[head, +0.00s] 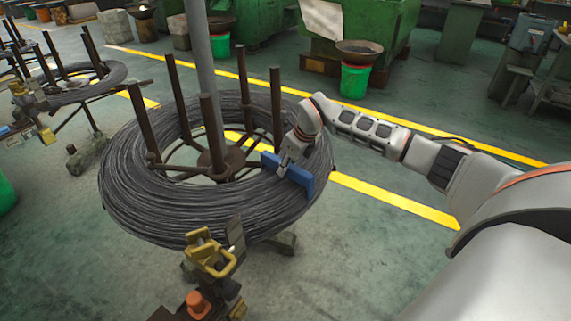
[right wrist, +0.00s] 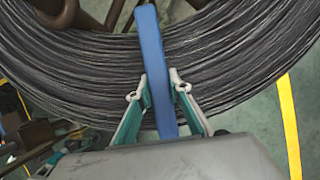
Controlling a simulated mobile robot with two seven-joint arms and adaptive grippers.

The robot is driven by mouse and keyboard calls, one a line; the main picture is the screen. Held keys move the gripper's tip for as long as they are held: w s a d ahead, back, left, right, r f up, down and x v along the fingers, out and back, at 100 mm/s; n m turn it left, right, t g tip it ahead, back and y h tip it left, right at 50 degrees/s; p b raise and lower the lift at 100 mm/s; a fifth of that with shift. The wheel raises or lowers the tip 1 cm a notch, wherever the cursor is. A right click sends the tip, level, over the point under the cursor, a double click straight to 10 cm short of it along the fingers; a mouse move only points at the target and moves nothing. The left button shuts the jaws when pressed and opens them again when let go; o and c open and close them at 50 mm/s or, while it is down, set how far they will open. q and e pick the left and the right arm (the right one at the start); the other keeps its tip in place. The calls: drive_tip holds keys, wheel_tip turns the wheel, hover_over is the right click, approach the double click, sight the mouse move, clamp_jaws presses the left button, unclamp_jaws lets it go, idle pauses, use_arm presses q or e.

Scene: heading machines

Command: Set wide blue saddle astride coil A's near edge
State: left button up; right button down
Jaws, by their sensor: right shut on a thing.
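The wide blue saddle (head: 303,181) is at the right part of the large dark wire coil (head: 170,215), which I take to be coil A. My right gripper (head: 286,165) is shut on the saddle from above. In the right wrist view the saddle (right wrist: 153,60) shows as a blue bar between the two fingers (right wrist: 160,108), lying across the view of the coil's strands (right wrist: 220,60). The saddle's underside is hidden, so I cannot tell whether it touches the wire or straddles it. My left gripper is not in view.
Upright brown posts (head: 276,110) and a grey pole (head: 205,60) rise inside the coil. A yellow clamp-like part (head: 210,252) stands at its front. Another coil (head: 75,85) is at the back left. Open green floor (head: 370,255) with yellow lines lies to the right.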

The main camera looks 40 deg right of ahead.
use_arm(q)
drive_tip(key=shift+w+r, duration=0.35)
use_arm(e)
drive_tip(key=shift+f, duration=0.1)
drive_tip(key=c, duration=1.8)
unclamp_jaws()
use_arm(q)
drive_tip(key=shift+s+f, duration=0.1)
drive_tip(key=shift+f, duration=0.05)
use_arm(e)
drive_tip(key=shift+o, duration=0.2)
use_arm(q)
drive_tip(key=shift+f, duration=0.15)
use_arm(e)
drive_tip(key=v, duration=1.2)
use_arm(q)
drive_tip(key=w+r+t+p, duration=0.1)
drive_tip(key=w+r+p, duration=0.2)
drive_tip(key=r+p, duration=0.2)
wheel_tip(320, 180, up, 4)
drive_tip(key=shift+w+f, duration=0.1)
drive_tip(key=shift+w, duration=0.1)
use_arm(e)
wheel_tip(320, 180, up, 7)
